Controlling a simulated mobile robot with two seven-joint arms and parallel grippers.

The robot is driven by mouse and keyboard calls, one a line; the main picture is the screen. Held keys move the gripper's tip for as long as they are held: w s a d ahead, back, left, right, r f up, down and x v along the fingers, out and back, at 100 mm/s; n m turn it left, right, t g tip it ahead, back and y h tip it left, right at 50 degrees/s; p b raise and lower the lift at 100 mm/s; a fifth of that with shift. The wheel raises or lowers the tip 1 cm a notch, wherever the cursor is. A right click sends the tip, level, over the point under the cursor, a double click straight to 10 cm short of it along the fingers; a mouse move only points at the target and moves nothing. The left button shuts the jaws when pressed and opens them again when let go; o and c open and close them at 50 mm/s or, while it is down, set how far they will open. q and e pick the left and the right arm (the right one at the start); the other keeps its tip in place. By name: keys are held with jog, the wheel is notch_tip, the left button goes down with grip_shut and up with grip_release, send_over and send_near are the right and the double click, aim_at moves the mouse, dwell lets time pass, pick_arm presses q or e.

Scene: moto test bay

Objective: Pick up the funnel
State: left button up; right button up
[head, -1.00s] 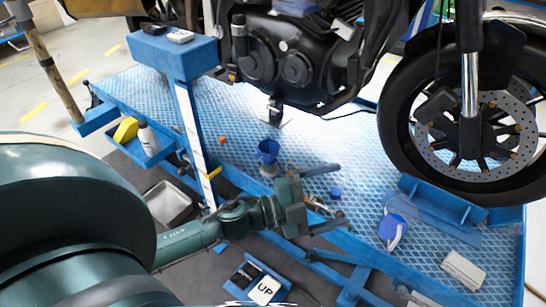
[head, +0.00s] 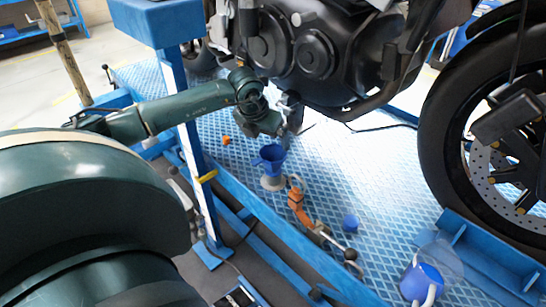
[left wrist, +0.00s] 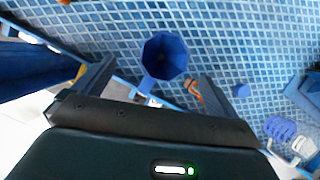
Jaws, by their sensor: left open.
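The blue funnel (head: 270,154) stands upright, wide mouth up, on a pale round base (head: 272,183) on the blue lift deck. In the left wrist view the funnel (left wrist: 165,54) shows its octagonal mouth from above, with a side tab toward the gripper. My left gripper (head: 284,122) is open and empty, above and close to the funnel, beneath the engine. In the left wrist view the funnel's mouth appears between the two spread fingers and partly beyond their tips. I cannot tell the exact height gap. My right gripper is not in view.
The motorcycle engine (head: 315,50) hangs just above and behind my left gripper. A blue post (head: 190,125) stands left of the funnel. An orange-handled tool (head: 298,203), a blue cap (head: 350,223) and a blue-and-white container (head: 422,281) are to the right.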

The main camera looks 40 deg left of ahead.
aim_at(273, 153)
pick_arm(q)
jog(key=x, duration=0.2)
jog(key=b+x, duration=0.1)
jog(key=x, duration=0.2)
jog(key=d+x, duration=0.1)
jog(key=x, duration=0.1)
jog(key=shift+f, duration=0.25)
jog(key=shift+w+f+b, duration=0.25)
jog(key=shift+f+b, duration=0.1)
jog(key=shift+f, duration=0.05)
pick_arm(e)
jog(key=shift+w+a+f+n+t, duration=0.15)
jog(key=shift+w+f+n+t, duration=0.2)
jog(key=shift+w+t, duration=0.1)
pick_arm(q)
jog(key=shift+c, duration=0.6)
jog(key=shift+a, duration=0.1)
jog(key=c, duration=1)
jog(key=shift+o, duration=0.2)
jog(key=shift+r, duration=0.1)
